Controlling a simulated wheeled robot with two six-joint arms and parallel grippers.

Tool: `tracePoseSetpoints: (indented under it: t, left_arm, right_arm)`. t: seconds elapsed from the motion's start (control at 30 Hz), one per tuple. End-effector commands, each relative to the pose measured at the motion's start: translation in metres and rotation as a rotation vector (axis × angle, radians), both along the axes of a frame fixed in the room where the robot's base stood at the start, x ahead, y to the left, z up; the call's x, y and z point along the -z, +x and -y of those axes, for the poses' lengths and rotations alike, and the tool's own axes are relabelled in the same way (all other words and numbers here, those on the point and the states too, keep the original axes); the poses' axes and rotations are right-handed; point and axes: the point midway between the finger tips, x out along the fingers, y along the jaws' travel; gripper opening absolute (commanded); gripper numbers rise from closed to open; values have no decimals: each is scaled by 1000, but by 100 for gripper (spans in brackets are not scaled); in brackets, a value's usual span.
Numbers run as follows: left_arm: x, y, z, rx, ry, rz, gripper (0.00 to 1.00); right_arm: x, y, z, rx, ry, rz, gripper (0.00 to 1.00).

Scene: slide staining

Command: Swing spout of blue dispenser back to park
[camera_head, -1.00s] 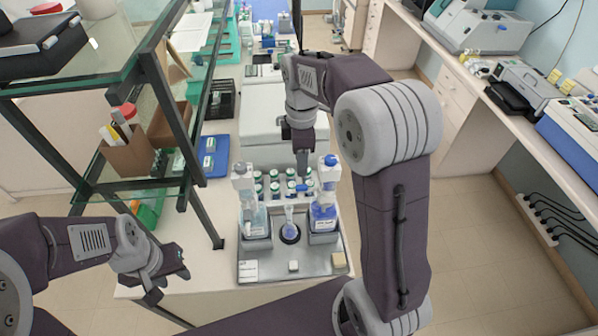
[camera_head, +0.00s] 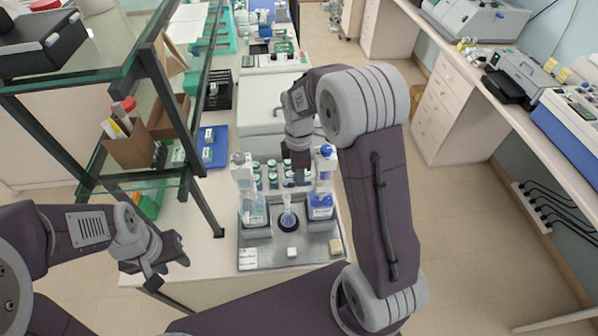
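The blue dispenser (camera_head: 321,205), a bottle of blue liquid with a blue-topped white head (camera_head: 326,152), stands upright at the right of a grey metal tray (camera_head: 315,256). My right gripper (camera_head: 300,171) is just left of its head, over the rear of the tray. The spout is not clearly visible beside the gripper, and I cannot tell whether they touch. The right fingers are too small and dark to tell open from shut. My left gripper (camera_head: 172,254) is left of the tray, away from the dispenser, and its finger gap is unclear.
A second dispenser (camera_head: 254,207) with pale liquid stands at the tray's left. A small flask (camera_head: 288,215) sits between the dispensers. Several green-labelled jars (camera_head: 272,178) stand behind. A glass shelf with a dark frame (camera_head: 180,110) rises at the left.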

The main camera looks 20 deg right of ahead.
Motion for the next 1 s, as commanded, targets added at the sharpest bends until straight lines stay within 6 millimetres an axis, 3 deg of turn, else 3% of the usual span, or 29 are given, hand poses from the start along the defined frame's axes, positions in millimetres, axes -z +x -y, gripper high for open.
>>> tracePoseSetpoints:
  t: [0.03,0.07,0.1,1.0]
  left_arm:
    - [0,0,0,0,0,0,38]
    - [0,0,0,0,0,0,38]
    - [0,0,0,0,0,0,38]
    - [0,0,0,0,0,0,38]
  right_arm:
    - [0,0,0,0,0,0,10]
    - [0,0,0,0,0,0,2]
    - [0,0,0,0,0,0,0]
    - [0,0,0,0,0,-1,0]
